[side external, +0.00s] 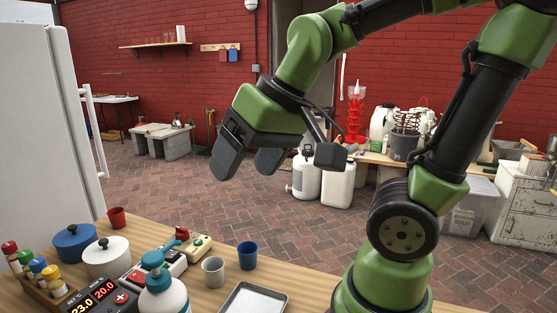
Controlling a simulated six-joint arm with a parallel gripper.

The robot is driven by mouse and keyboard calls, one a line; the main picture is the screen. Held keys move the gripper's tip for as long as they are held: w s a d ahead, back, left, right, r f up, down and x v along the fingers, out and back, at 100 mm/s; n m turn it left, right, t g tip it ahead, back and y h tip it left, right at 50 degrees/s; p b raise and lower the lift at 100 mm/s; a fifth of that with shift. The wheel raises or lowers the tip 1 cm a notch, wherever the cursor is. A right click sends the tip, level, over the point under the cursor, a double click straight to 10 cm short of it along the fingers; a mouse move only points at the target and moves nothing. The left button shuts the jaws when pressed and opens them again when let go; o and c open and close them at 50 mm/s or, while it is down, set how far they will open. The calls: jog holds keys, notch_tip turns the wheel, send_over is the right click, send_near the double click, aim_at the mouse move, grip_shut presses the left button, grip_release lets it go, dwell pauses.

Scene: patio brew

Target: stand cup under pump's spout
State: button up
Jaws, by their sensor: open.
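A white bottle with a teal pump head (160,292) stands at the front edge of the table, cut off by the bottom of the picture. Which one the task means is not clear. My gripper (243,170) is open and empty, high above the table and beyond the cups in the picture.
A metal tray (255,301) lies right of the grey-white cup. A blue pot (75,242), a white lidded pot (106,258), a vial rack (42,285), a controller with red digits (104,291) and a red-handled device (190,246) crowd the left. Bare wood lies right of the blue cup.

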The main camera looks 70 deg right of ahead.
jog(key=shift+t+y, duration=0.4)
jog(key=shift+t, duration=0.4)
jog(key=s, duration=0.1)
jog(key=s+a+r, duration=0.1)
jog(key=s, duration=0.3)
jog(key=shift+s+a+r, duration=0.1)
jog(key=shift+a+r, duration=0.05)
jog(key=shift+a, duration=0.15)
